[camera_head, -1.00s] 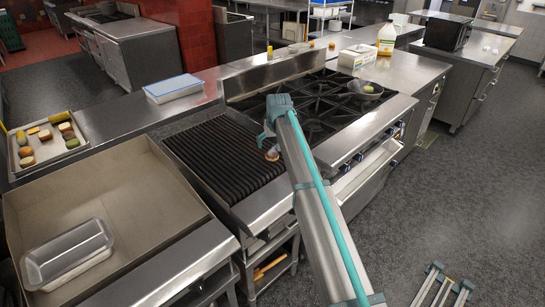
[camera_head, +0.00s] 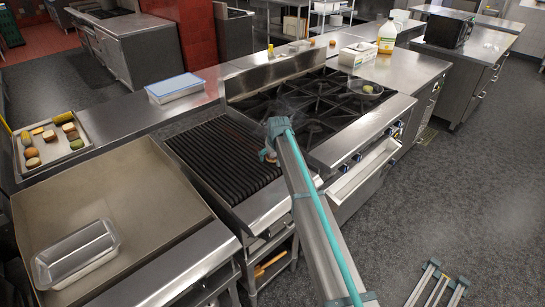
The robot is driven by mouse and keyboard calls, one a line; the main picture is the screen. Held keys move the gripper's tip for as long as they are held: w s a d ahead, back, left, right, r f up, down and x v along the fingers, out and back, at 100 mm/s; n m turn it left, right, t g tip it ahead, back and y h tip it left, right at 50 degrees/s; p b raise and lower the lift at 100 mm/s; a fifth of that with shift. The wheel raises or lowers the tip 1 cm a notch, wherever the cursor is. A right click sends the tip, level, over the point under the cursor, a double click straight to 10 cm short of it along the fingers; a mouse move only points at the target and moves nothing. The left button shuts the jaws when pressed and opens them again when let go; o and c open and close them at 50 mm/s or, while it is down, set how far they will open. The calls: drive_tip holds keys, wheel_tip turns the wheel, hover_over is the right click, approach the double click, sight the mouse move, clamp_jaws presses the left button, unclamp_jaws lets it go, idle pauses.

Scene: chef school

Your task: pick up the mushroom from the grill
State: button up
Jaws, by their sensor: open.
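The grill (camera_head: 222,158) is a dark ribbed grate left of the burners. A small brownish, pale thing, likely the mushroom (camera_head: 271,158), shows at the grill's right front part, mostly hidden by my arm. My gripper (camera_head: 266,157) is at the end of my grey and teal arm, low over that part of the grill and right at the mushroom. The gripper is small and partly covered, but open. I cannot tell whether its fingers touch the mushroom or stand around it.
A flat griddle (camera_head: 110,200) on the left holds a metal loaf pan (camera_head: 75,254). A food tray (camera_head: 50,142) and a blue-lidded box (camera_head: 175,88) are behind. An open drawer (camera_head: 365,170) juts out in front.

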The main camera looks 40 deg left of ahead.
drive_tip(key=c, duration=1.2)
drive_tip(key=shift+r, duration=0.1)
drive_tip(key=shift+c, duration=0.2)
